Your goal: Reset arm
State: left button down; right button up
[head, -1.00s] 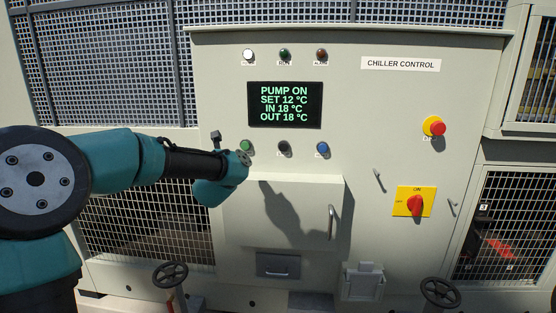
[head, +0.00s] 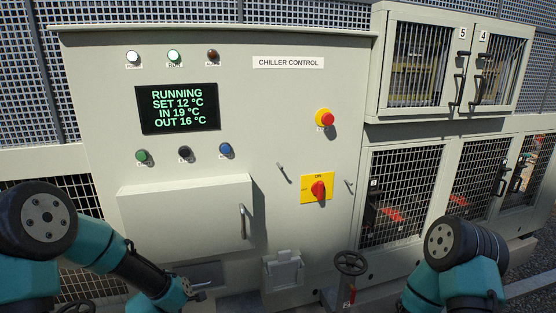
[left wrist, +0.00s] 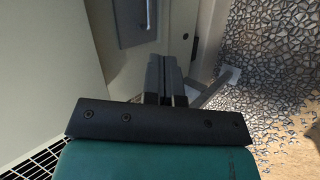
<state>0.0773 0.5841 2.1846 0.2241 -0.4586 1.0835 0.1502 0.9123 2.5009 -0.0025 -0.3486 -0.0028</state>
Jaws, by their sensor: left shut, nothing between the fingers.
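My left gripper (head: 202,290) is low in front of the chiller control panel (head: 270,110), below the protruding box (head: 185,210) and away from the buttons. In the left wrist view its fingers (left wrist: 165,78) are together with nothing between them. My right arm (head: 460,262) comes in at the lower right; its gripper is out of frame. The display (head: 178,107) reads RUNNING, SET 12, IN 19, OUT 16. The middle lamp (head: 173,56) glows green. Below the display are a green button (head: 142,157), a black one (head: 185,153) and a blue one (head: 226,150).
A red emergency button (head: 324,118) and a red rotary switch (head: 318,189) are on the panel's right side. A handwheel (head: 351,263) stands low between my arms. Mesh-door cabinets (head: 455,65) stand to the right. Gravel (left wrist: 275,60) shows in the left wrist view.

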pick_arm(q)
jog(key=s+d+f+m+g+h, duration=0.1)
jog(key=s+d+f+m+g, duration=0.3)
jog(key=s+f+m, duration=0.4)
jog(key=s+d+f+m+g+h, duration=0.1)
jog(key=s+d+f+m+g, duration=0.2)
jog(key=s+f+m, duration=0.5)
jog(key=s+f+g, duration=0.1)
jog(key=s+f, duration=0.1)
jog(key=s, duration=0.5)
jog(key=shift+s+d+f+h, duration=0.3)
jog(key=shift+s+d+f, duration=0.05)
jog(key=shift+d, duration=0.05)
